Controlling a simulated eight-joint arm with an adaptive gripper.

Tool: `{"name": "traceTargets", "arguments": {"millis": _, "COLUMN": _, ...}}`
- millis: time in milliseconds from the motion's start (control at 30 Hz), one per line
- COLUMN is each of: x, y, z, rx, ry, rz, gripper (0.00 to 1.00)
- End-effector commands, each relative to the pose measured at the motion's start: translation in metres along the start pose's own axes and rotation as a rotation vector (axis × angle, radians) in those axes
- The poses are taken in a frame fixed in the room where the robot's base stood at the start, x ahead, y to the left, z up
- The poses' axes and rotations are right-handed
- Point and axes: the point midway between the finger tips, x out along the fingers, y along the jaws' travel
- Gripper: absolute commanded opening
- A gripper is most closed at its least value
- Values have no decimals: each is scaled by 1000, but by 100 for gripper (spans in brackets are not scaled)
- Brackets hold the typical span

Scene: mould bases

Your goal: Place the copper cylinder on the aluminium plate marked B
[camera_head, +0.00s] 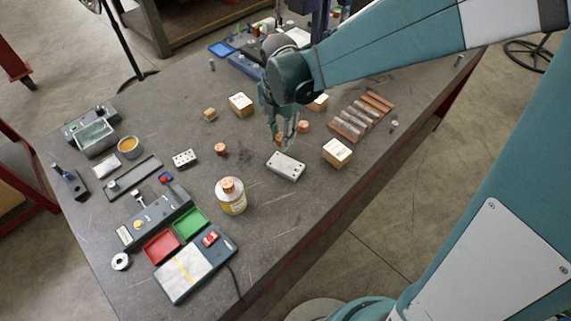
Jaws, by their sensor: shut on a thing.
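My gripper (281,138) hangs over the middle of the table, just behind a pale metal plate with several dark spots (285,166). It is shut on a small copper cylinder (279,139), mostly hidden by the fingers. I cannot tell whether the cylinder clears the table. A second copper cylinder (303,126) is right of the fingers, and a third (220,149) stands apart to the left. A smaller pale spotted block (185,158) lies farther left. No letter B is readable on either pale piece.
Labelled wooden blocks stand behind (240,105) and to the right (337,152) of the gripper. Bare table lies around the spotted plate.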

Motion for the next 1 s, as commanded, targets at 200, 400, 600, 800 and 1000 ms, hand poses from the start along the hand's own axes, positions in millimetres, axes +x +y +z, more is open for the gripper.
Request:
{"name": "traceTargets", "arguments": {"millis": 200, "x": 1, "y": -17, "z": -1, "rx": 0, "ry": 0, "rz": 0, "gripper": 6}}
{"name": "traceTargets", "arguments": {"millis": 400, "x": 1, "y": -18, "z": -2, "rx": 0, "ry": 0, "rz": 0, "gripper": 6}}
{"name": "traceTargets", "arguments": {"millis": 600, "x": 2, "y": -18, "z": -2, "rx": 0, "ry": 0, "rz": 0, "gripper": 6}}
{"name": "traceTargets", "arguments": {"millis": 800, "x": 12, "y": -18, "z": -2, "rx": 0, "ry": 0, "rz": 0, "gripper": 6}}
{"name": "traceTargets", "arguments": {"millis": 1000, "x": 34, "y": -18, "z": -2, "rx": 0, "ry": 0, "rz": 0, "gripper": 6}}
